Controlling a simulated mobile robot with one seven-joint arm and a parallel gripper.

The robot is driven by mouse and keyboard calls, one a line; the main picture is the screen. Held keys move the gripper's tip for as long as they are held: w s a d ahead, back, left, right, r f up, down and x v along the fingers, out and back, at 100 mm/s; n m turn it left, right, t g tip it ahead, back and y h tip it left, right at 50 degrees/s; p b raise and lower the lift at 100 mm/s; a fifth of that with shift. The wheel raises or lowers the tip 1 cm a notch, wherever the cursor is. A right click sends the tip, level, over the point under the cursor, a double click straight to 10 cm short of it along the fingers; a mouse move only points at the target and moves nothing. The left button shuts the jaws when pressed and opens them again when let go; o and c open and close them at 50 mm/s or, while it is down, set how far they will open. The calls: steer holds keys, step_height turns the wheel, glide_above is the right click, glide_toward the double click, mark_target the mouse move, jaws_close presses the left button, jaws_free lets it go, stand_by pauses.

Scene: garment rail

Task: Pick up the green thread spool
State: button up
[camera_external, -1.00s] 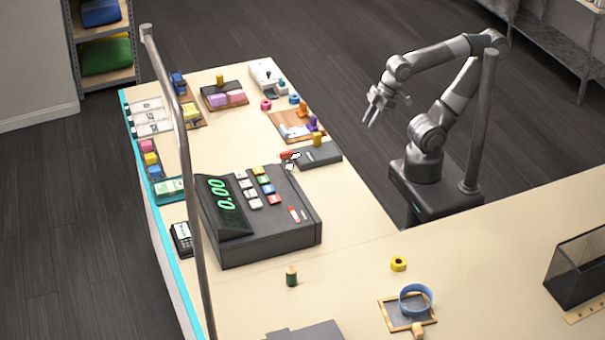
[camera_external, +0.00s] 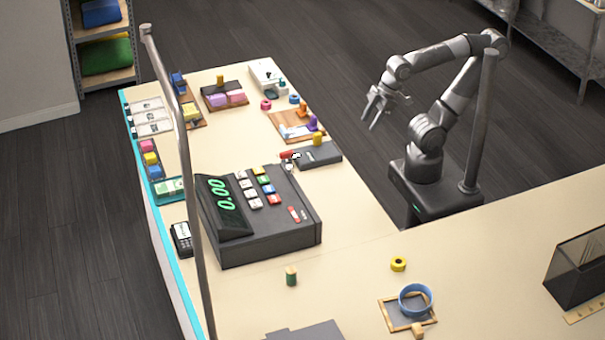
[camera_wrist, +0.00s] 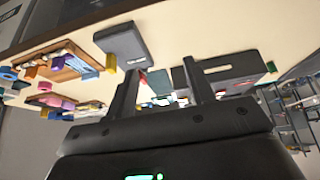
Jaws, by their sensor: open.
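The green thread spool (camera_external: 291,276) stands upright on the near part of the counter, in front of the cash register, in the external view. My gripper (camera_external: 374,119) is open and empty. It hangs in the air beyond the counter's right edge, over the dark floor, far from the spool. In the wrist view the two fingers of my gripper (camera_wrist: 163,78) stand apart with nothing held between them.
The cash register (camera_external: 285,228) stands between my gripper and the spool. A metal rail post (camera_external: 186,140) rises at the left. Bare counter surrounds the spool.

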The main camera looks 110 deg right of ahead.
steer(key=shift+o, duration=0.4)
steer(key=w+a+r+n, duration=0.1)
steer(key=w+a+r, duration=0.2)
steer(key=w, duration=0.4)
steer(key=w+a+r, duration=0.3)
steer(key=w+r, duration=0.1)
steer(key=w, duration=0.3)
steer(key=n+g+y, duration=0.2)
steer(key=n, duration=0.2)
glide_above(293, 269)
steer(key=s+d, duration=0.2)
steer(key=s, duration=0.1)
step_height(293, 269, down, 13)
steer(key=shift+t, duration=0.3)
steer(key=x, duration=1.1)
steer(key=shift+s+a, duration=0.1)
steer(key=shift+a, duration=0.1)
steer(key=c, duration=1)
